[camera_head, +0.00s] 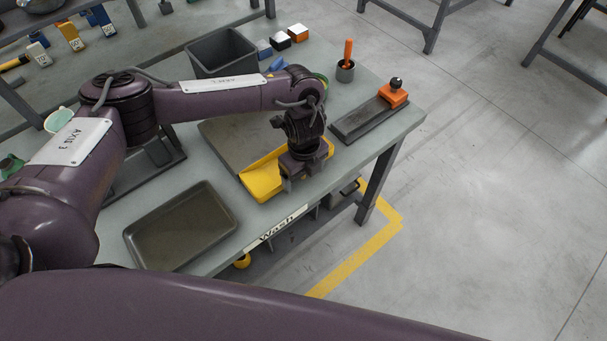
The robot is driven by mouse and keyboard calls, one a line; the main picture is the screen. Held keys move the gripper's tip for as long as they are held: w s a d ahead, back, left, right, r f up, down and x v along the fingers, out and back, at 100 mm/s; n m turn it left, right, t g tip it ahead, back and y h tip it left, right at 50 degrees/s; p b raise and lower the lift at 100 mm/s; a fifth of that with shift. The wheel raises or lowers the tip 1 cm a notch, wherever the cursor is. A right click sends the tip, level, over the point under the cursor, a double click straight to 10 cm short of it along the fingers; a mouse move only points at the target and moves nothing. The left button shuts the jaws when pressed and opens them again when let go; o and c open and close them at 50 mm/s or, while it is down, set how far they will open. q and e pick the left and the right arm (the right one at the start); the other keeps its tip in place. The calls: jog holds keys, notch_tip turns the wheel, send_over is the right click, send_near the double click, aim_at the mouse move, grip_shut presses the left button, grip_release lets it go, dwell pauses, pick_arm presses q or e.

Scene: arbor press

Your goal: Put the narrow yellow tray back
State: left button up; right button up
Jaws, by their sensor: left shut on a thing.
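The narrow yellow tray (262,182) is on or just above the table near its front edge, right of the middle. My left gripper (293,180) points down at the tray's near side and is shut on it. The gripper and wrist hide part of the tray, and its yellow far corner shows to the right of the wrist. A flat grey plate or tray lies just behind it. I cannot tell whether the yellow tray touches the table. My right gripper is not in view; a purple arm link of mine crosses the bottom.
A dark shallow tray (182,226) lies at the table's front left. A grey bin (221,56), small coloured blocks (281,41), a cup with an orange-handled tool (345,70) and a dark bar with an orange block (362,118) stand farther back. A "Wash" label (278,228) marks the front edge.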

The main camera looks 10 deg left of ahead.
pick_arm(q)
jog(key=shift+f, duration=0.7)
jog(key=shift+f, duration=0.25)
jog(key=o, duration=1.1)
jog(key=shift+r, duration=0.15)
